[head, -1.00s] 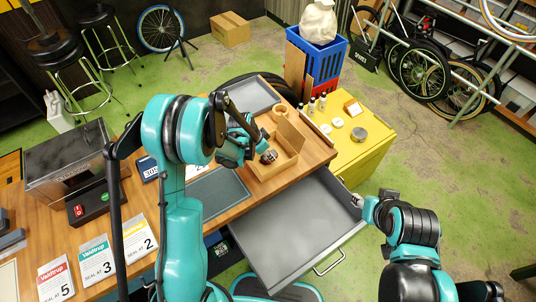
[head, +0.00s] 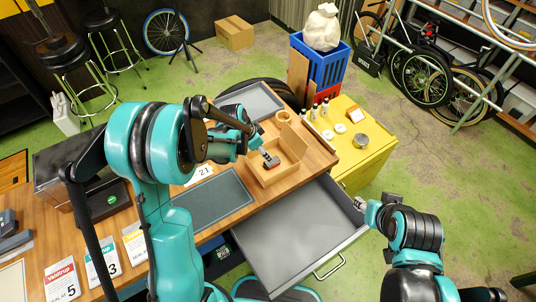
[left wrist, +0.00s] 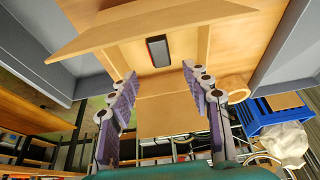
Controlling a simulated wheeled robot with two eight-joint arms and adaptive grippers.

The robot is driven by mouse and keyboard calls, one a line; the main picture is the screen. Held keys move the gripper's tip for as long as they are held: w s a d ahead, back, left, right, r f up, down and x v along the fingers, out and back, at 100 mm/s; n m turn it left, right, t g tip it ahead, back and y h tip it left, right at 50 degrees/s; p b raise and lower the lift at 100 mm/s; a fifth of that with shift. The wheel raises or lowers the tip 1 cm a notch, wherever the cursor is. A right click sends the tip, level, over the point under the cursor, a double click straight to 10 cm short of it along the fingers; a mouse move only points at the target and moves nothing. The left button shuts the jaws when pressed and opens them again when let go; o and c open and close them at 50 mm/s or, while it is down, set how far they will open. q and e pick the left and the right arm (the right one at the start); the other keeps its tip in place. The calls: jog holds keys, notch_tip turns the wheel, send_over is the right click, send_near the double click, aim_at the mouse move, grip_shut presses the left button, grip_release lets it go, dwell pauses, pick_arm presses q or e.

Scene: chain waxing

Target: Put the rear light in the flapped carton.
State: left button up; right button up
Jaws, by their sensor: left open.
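The flapped carton (head: 280,178) stands open on the wooden workbench, with one flap raised at its right side. The rear light (head: 270,160), a small dark block with some red, lies inside it. In the left wrist view the light (left wrist: 157,50) lies on the carton's (left wrist: 190,45) inner floor, apart from the fingers. My left gripper (head: 256,138) is open and empty at the carton's far left side. Its spread fingers (left wrist: 162,108) show in the wrist view. My right gripper (head: 366,204) is by the drawer's right corner; its jaws are too small to read.
An open grey drawer (head: 290,235) juts out below the bench. A yellow cabinet (head: 365,155) with bottles and small round items stands to the right. A tan tape roll (head: 283,116) and a grey tray (head: 262,98) are behind the carton. A dark mat (head: 212,200) lies left of it.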

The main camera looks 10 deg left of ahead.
pick_arm(q)
jog(key=s+a+r+n+t+y, duration=0.15)
jog(key=s+r+n, duration=0.35)
jog(key=s+r, duration=0.75)
jog(key=s+a+r+n+t+y, duration=0.1)
jog(key=s+r+n+t, duration=0.1)
jog(key=s, duration=0.7)
jog(key=shift+r+n+y, duration=0.35)
jog(key=shift+r+n, duration=0.5)
jog(key=shift+n, duration=0.15)
jog(key=shift+t, duration=0.25)
